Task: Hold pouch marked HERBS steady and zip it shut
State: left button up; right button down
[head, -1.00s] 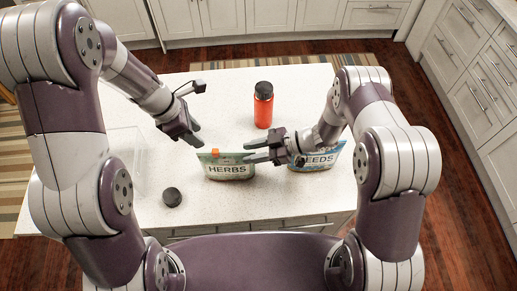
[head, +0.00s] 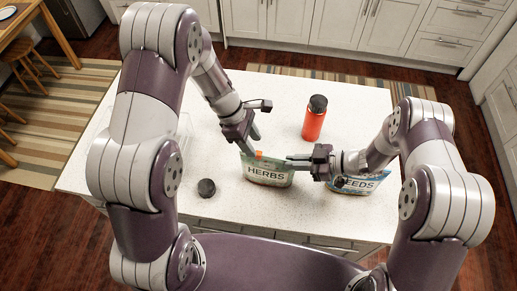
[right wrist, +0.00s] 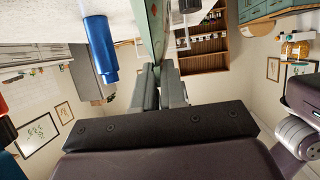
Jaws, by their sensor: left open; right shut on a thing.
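The HERBS pouch (head: 268,173) stands upright on the white counter, pale green with a dark printed name. An orange slider (head: 258,154) sits at the left part of its top edge. My left gripper (head: 252,139) is open, just above and beside the slider. I cannot tell whether it touches. My right gripper (head: 297,161) is shut on the pouch's upper right edge. In the right wrist view, the green pouch (right wrist: 152,28) runs down between the fingers of my right gripper (right wrist: 159,75).
An orange bottle (head: 313,121) with a black lid stands behind. A dark round thing (head: 206,187) lies left of the HERBS pouch. A clear tray (head: 180,125) is mostly hidden. A blue cylinder (right wrist: 100,45) shows in the wrist view.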

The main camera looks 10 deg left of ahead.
aim_at(259, 153)
pick_arm(q)
jog(key=x, duration=0.4)
jog(key=shift+f, duration=0.2)
grip_shut()
jog(key=shift+w+a, duration=0.15)
jog(key=shift+a, duration=1.95)
grip_release()
jog(key=shift+r, duration=0.15)
jog(key=v, duration=1.1)
jog(key=shift+r, duration=0.4)
jog(key=shift+a, duration=0.1)
